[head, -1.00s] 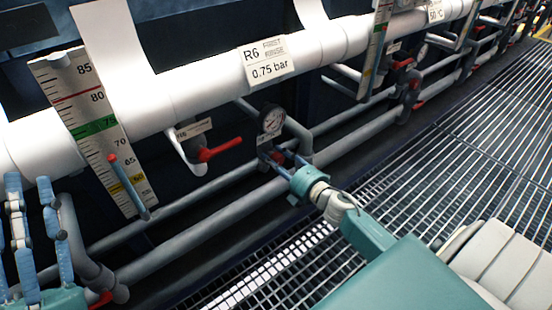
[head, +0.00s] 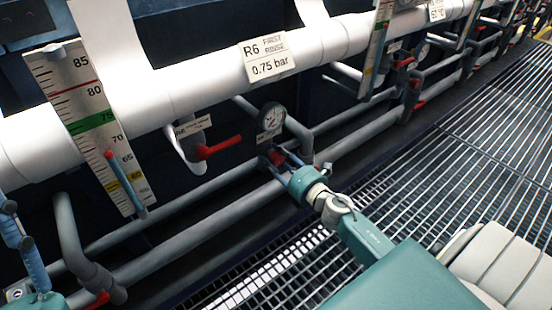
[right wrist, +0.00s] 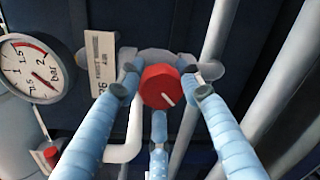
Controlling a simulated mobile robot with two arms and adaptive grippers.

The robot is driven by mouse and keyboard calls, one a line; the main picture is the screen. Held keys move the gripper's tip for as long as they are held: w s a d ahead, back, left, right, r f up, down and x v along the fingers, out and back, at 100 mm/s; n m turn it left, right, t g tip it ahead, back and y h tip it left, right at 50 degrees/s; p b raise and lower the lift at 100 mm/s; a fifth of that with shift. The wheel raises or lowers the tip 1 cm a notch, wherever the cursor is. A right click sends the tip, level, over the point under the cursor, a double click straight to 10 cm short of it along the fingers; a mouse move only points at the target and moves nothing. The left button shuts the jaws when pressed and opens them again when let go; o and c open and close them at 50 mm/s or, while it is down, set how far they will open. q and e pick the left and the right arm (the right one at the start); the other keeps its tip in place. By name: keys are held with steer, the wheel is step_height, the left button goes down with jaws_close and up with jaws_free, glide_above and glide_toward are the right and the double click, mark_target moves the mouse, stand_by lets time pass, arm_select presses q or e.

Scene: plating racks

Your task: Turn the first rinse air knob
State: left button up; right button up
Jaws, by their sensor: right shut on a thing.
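The red first rinse air knob (right wrist: 160,86) has a white pointer line and sits between my right gripper's blue fingers in the right wrist view. In the head view its red (head: 276,157) shows just below a pressure gauge (head: 271,118). My right gripper (head: 282,160) is shut on the knob, with fingertips around its sides. The gauge also shows in the right wrist view (right wrist: 35,68), marked in bar. The sign above reads R6 first rinse, 0.75 bar (head: 267,57). My left gripper (head: 24,245) is partly cut off at the left edge; its opening cannot be told.
A red lever handle (head: 220,148) sticks out left of the gauge. A tall level scale (head: 90,120) stands at the left. Grey pipes (head: 200,227) run below along the rack. Metal grating floor (head: 450,170) lies open to the right.

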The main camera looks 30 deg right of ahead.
steer(key=shift+f, duration=0.25)
steer(key=o, duration=1.1)
steer(key=shift+r, duration=0.1)
steer(key=s, duration=0.8)
steer(key=s+r, duration=0.1)
steer(key=s, duration=0.3)
steer(key=shift+d, duration=0.15)
